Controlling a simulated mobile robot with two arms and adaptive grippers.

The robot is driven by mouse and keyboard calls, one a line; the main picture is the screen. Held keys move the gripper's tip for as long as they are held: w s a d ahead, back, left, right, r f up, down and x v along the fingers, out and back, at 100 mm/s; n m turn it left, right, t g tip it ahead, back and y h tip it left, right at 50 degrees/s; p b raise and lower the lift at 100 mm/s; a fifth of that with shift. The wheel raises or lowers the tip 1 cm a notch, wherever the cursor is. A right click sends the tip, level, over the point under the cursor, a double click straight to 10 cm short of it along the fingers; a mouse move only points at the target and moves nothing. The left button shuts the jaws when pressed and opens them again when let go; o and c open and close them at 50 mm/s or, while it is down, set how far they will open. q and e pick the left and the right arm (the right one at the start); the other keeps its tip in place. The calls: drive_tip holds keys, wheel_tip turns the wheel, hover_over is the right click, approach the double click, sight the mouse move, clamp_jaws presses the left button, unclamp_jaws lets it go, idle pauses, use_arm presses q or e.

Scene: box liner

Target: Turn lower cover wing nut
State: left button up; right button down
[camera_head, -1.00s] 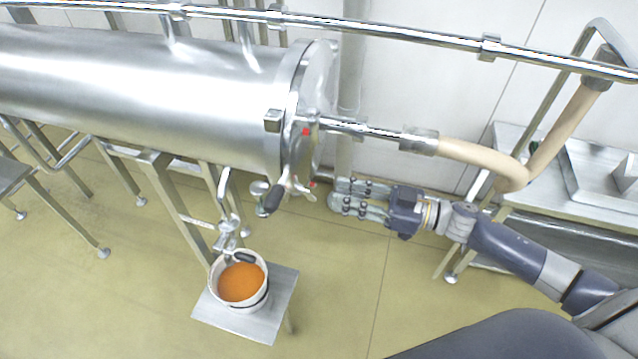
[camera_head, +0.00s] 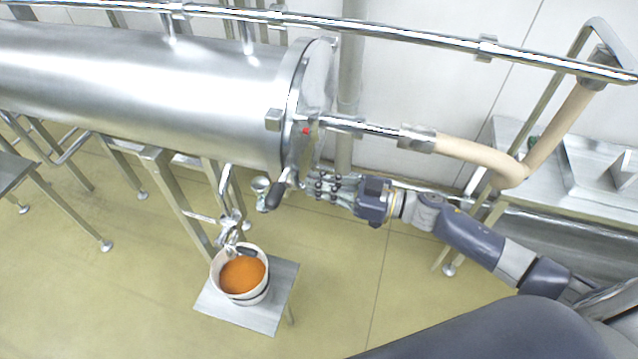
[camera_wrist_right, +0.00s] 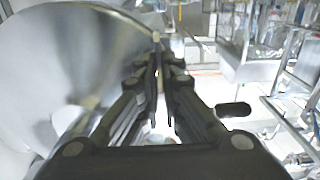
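The round steel cover (camera_head: 318,85) closes the right end of the horizontal tank; it also fills the left of the right wrist view (camera_wrist_right: 60,70). My right gripper (camera_head: 308,182) is at the cover's lower edge, its fingers pointing left. In the right wrist view its two fingers (camera_wrist_right: 158,72) are nearly parallel with a narrow gap between them. The lower wing nut is not clearly seen; the fingers hide that spot, and I cannot tell whether they touch it. A small red mark (camera_head: 306,131) shows higher on the cover. My left gripper is not in view.
A black-gripped handle (camera_head: 275,198) hangs just left of my right gripper. A pipe (camera_head: 370,130) with a beige hose (camera_head: 470,153) runs out above my right arm. A bucket of orange material (camera_head: 243,277) stands on a low stand. Floor below the gripper is clear.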

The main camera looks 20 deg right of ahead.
drive_tip(key=shift+n, duration=0.4)
drive_tip(key=n, duration=0.1)
drive_tip(key=n+b, duration=0.1)
drive_tip(key=n, duration=0.2)
drive_tip(key=shift+s+a+f+n+b, duration=0.2)
drive_tip(key=shift+s+n+b, duration=0.1)
drive_tip(key=shift+n+b, duration=0.1)
drive_tip(key=n, duration=0.1)
drive_tip(key=n+b, duration=0.1)
drive_tip(key=n, duration=0.1)
drive_tip(key=n+b, duration=0.1)
drive_tip(key=shift+s+a+f, duration=0.1)
drive_tip(key=shift+s+f, duration=0.1)
drive_tip(key=shift+f, duration=0.05)
drive_tip(key=n+b, duration=0.2)
drive_tip(key=n, duration=0.1)
drive_tip(key=n+b, duration=0.1)
drive_tip(key=n, duration=0.1)
drive_tip(key=shift+s+a+f, duration=0.1)
drive_tip(key=shift+f, duration=0.2)
drive_tip(key=shift+f+n+b, duration=0.15)
drive_tip(key=shift+n+b, duration=1.3)
drive_tip(key=shift+n, duration=0.75)
drive_tip(key=c, duration=1.8)
unclamp_jaws()
